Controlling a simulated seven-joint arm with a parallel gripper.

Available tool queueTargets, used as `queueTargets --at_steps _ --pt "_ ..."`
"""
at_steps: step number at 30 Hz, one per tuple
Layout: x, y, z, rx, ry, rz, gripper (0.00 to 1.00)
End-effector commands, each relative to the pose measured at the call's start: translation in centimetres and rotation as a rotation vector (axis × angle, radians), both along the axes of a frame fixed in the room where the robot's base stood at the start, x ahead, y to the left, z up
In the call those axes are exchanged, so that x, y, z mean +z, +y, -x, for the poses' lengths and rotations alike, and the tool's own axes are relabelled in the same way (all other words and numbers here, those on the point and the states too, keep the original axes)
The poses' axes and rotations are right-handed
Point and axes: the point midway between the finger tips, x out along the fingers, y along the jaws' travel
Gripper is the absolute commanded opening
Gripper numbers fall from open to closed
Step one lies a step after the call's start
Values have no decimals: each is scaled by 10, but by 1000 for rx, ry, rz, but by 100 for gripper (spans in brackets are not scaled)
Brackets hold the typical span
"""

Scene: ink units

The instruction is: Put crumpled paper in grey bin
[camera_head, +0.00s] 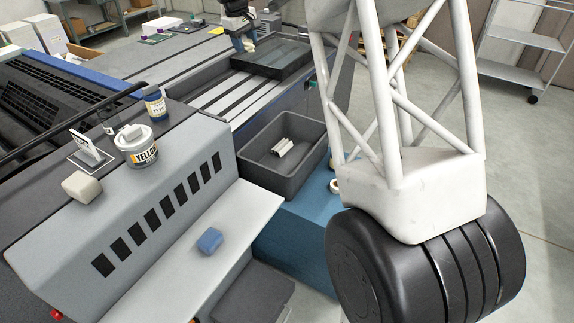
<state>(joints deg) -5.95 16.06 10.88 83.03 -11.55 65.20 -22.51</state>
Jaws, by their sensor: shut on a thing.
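The grey bin (257,171) is an open dark grey tub right of the pale sloped machine cover. An off-white, creased piece that looks like crumpled paper (284,148) lies inside it on the floor of the bin. My gripper (244,46) is small and far off at the top centre, above the back of the machine bed and well beyond the bin. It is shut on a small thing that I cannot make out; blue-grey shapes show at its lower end.
A blue sponge-like block (210,241) lies on the pale ledge. The bin stands on a blue box (297,232). My arm blocks the right side.

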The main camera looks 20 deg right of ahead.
Motion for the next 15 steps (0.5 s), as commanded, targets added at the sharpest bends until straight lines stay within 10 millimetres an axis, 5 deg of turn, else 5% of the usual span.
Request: queueTargets --at_steps 6,15 --pt "0 -68 -8 -69 0 0 28" --pt "0 -131 -10 -132 0 1 28"
